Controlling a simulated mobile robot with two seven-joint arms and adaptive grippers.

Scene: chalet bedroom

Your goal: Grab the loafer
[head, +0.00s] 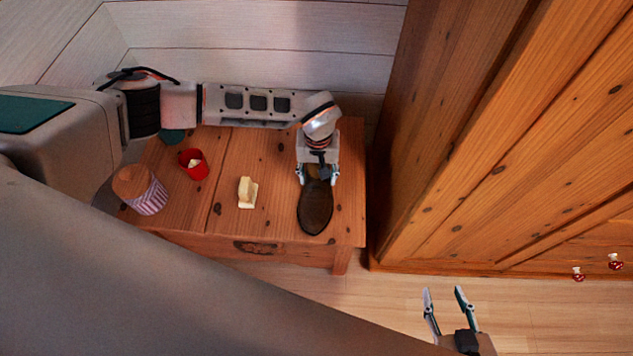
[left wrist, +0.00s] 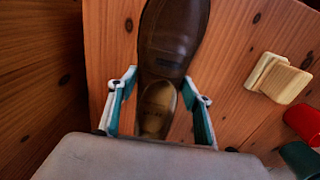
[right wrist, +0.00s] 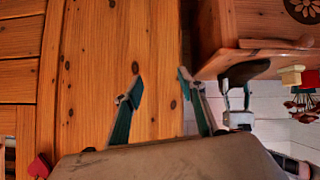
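The dark brown loafer (head: 315,208) lies on the right part of the wooden table, its toe towards the front edge. My left gripper (head: 318,176) is over its heel end, pointing down. My right gripper (head: 446,292) is open and empty, away from the table at the lower right. The right wrist view shows its fingers (right wrist: 160,88) apart.
A tall wooden wardrobe (head: 480,130) stands close on the right.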

